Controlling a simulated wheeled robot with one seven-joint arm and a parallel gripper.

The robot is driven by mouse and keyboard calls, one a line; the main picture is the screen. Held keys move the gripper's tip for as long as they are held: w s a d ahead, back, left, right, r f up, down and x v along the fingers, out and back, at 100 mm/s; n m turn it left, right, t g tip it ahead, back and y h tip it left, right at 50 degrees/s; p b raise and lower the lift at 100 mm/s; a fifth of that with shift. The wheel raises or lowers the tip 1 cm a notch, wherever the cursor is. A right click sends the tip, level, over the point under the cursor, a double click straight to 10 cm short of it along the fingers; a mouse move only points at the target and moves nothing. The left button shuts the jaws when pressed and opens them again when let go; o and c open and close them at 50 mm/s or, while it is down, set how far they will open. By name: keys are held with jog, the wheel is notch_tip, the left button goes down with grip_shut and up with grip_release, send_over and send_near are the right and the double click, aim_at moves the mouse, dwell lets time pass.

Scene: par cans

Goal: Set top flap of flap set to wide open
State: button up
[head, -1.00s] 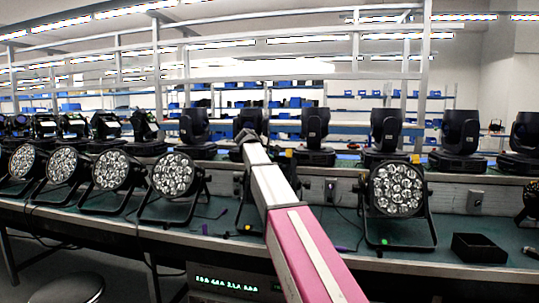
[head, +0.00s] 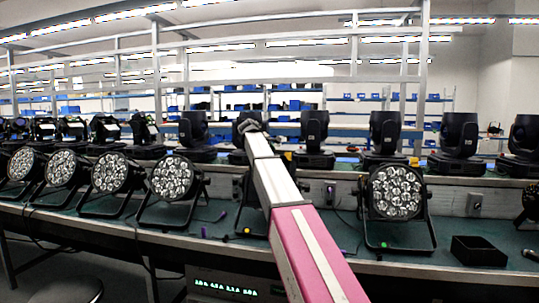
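My arm reaches away from the camera over the bench, and my gripper (head: 250,127) is at its far end, small and dark. It appears in front of a black moving-head light, and its fingers are too small to tell open from shut. A par can on a black stand (head: 249,222) is mostly hidden behind my arm. I cannot make out a flap set or its top flap on it. Another par can (head: 396,192) with a round face of several lenses stands right of my arm, with no flaps showing.
Several par cans (head: 173,177) stand left of my arm on the green bench (head: 335,245). A row of black moving-head lights (head: 386,132) stands behind on a raised ledge. A black open box (head: 478,250) is at right. A stool (head: 76,291) is at lower left.

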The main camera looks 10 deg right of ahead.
jog(key=shift+a, duration=0.1)
jog(key=v, duration=1)
jog(key=shift+s+a+r, duration=0.15)
jog(key=shift+a+r, duration=0.05)
